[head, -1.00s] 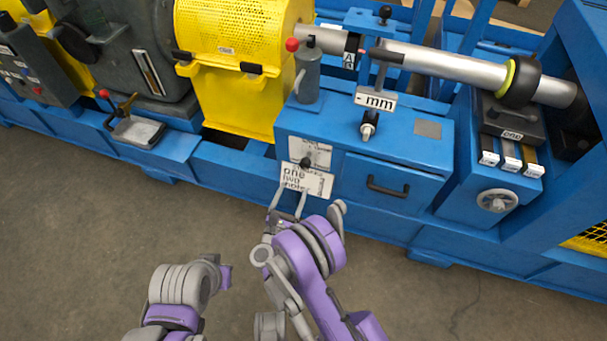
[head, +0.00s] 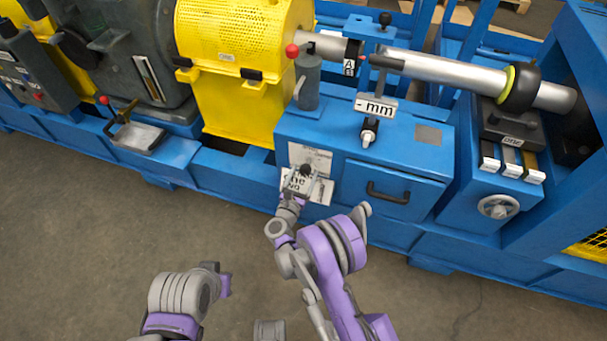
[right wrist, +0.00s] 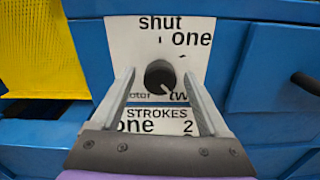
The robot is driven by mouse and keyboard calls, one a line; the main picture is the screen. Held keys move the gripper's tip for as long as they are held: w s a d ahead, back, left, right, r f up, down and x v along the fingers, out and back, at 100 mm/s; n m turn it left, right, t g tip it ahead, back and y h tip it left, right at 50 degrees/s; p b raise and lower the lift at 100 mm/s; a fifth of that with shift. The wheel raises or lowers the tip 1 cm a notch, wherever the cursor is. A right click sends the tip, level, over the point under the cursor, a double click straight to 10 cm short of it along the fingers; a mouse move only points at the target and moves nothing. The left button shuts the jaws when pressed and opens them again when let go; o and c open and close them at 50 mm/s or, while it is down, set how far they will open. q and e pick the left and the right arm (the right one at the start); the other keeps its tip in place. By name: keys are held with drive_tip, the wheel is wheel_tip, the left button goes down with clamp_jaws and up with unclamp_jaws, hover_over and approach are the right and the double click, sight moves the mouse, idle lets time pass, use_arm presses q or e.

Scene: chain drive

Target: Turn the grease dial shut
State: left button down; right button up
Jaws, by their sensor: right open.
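The grease dial is a small black round knob (right wrist: 160,77) on a white plate (right wrist: 140,35) on the blue cabinet front. In the head view the knob (head: 306,170) sits just beyond my right gripper (head: 299,184). In the right wrist view my right gripper (right wrist: 159,82) is open, its fingers on either side of the knob with gaps visible.
A plate reading "STROKES" (right wrist: 157,114) is below the dial. A drawer with a black handle (head: 387,193) is to the right, and a handwheel (head: 498,205) farther right. The floor in front is clear.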

clamp_jaws()
idle(0.3)
